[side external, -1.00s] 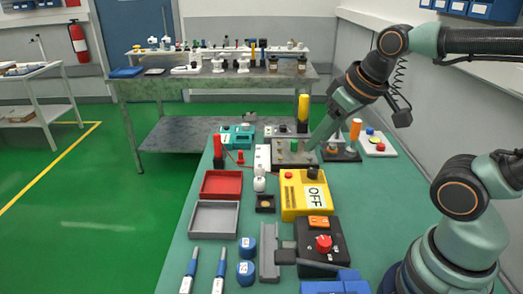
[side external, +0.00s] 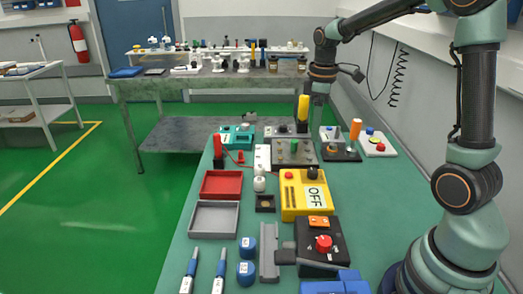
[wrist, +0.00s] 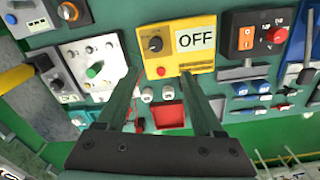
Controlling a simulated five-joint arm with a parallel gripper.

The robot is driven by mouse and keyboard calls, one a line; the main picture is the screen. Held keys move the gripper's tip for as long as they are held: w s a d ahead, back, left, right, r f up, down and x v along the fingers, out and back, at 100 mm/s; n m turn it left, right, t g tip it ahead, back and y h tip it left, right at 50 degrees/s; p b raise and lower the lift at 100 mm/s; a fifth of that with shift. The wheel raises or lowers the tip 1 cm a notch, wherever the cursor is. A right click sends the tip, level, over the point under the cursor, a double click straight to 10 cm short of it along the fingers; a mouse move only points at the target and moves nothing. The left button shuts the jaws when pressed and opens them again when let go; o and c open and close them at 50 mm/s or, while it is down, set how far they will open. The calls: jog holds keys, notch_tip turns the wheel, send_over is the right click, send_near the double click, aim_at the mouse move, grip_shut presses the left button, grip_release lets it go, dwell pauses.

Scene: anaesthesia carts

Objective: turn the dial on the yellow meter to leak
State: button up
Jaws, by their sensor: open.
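The yellow meter (side external: 291,209) is a box on the green bench, with a black dial (side external: 312,173), a red button and a white label reading OFF. In the wrist view the yellow meter (wrist: 177,64) is at the top centre, with its dial (wrist: 155,44) left of the OFF label (wrist: 195,39) and its red button below. The dial's pointer is too small to read surely. My gripper (wrist: 159,75) is open and empty, its fingers spread below the meter in that picture. In the side view my gripper (side external: 317,103) points down beyond the meter, apart from it.
A grey panel with a green knob (side external: 294,147) and a yellow upright cylinder (side external: 303,108) stand behind the meter. A black box with a red knob (side external: 323,243) is in front. Red (side external: 221,172) and grey trays lie left. Bare bench is to the right.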

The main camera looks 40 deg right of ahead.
aim_at(313, 170)
jog(key=shift+n+g, duration=0.3)
jog(key=shift+n, duration=0.1)
jog(key=f, duration=0.4)
jog(key=d+f, duration=0.1)
jog(key=f, duration=0.9)
jog(key=shift+w+d, duration=0.15)
jog(key=shift+r, duration=0.1)
grip_shut()
